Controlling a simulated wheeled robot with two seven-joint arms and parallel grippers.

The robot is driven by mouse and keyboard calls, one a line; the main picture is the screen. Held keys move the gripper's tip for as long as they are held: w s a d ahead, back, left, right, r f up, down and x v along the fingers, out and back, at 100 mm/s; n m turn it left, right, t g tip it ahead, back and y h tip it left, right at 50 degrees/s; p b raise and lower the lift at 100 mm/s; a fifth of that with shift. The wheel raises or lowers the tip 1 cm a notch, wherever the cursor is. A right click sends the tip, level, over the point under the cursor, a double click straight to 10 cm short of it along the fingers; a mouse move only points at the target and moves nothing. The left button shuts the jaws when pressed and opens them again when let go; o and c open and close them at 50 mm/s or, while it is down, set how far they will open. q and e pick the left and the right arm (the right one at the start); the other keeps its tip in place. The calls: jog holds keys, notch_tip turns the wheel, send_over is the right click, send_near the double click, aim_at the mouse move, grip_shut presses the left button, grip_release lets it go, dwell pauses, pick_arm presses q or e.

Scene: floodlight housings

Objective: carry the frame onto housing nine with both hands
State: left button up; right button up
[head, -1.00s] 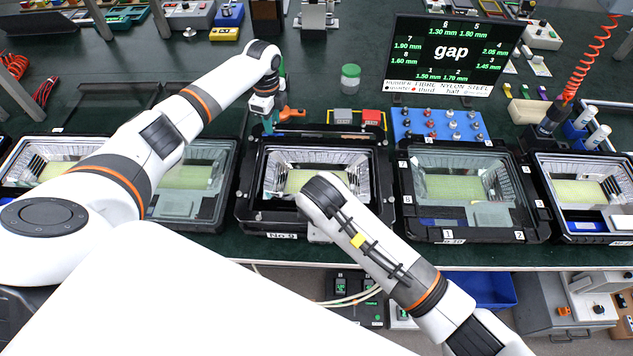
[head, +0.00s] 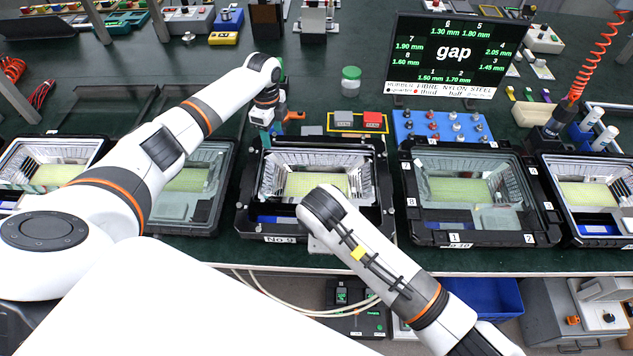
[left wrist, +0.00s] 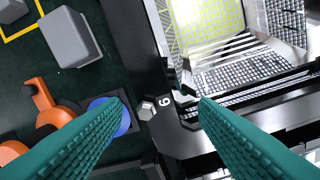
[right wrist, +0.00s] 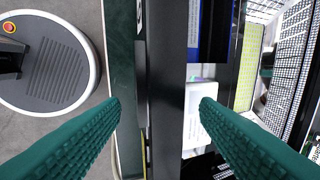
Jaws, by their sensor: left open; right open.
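Housing nine (head: 283,239), a black floodlight housing labelled No 9 with a bright reflector and yellow-green panel, sits at the middle of the bench. The black frame (head: 381,190) appears to lie around its rim; whether it is fully seated I cannot tell. My left gripper (head: 267,124) is open at the far left corner; in the left wrist view its fingers (left wrist: 160,101) are apart near a black corner with a hex bolt and a number label. My right gripper (right wrist: 160,103) is open over a black edge at the near side; my forearm hides it in the head view.
A glazed housing labelled 10 (head: 408,219) stands close on the right and another housing (head: 217,218) on the left.

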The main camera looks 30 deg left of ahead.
jog(key=shift+s+r, duration=0.1)
jog(key=shift+r, duration=0.05)
pick_arm(q)
notch_tip(320, 180, up, 12)
pick_arm(e)
jog(key=v, duration=1.1)
jog(key=shift+r, duration=0.35)
pick_arm(q)
jog(key=shift+r, duration=0.1)
pick_arm(e)
jog(key=shift+s, duration=0.1)
